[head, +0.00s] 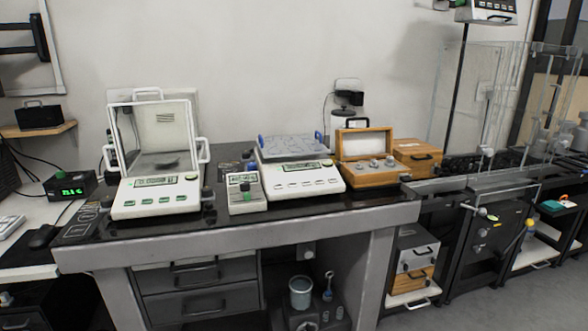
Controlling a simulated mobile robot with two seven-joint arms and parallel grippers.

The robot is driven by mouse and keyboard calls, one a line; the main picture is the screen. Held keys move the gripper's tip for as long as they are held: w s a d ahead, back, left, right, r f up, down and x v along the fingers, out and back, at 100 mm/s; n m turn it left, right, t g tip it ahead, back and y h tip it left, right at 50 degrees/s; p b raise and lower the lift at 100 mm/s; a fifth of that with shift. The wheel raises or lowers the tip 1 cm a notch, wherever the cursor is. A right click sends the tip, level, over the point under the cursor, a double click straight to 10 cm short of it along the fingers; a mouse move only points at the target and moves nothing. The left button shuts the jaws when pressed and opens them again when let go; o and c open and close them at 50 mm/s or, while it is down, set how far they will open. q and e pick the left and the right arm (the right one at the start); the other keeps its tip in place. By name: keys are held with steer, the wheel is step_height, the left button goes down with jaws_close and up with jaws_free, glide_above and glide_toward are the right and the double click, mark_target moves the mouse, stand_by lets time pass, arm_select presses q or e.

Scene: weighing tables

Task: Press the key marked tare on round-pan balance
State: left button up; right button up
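A white balance (130,210) with a clear-walled draft shield stands on the left part of the dark-topped weighing table (330,211). A dark, seemingly round pan (166,165) shows dimly inside the shield, so I take this as the round-pan balance. Its display (153,182) faces front, with a row of green-marked keys (165,199) below it. The key markings are too small to read. A second white balance (300,186) to the right has a flat rectangular pan with blue handles. Neither of my grippers is in view.
An open wooden weight box (373,179) sits to the right. A clock with green digits (70,188) and a mouse (43,236) lie left. The table's front edge is clear.

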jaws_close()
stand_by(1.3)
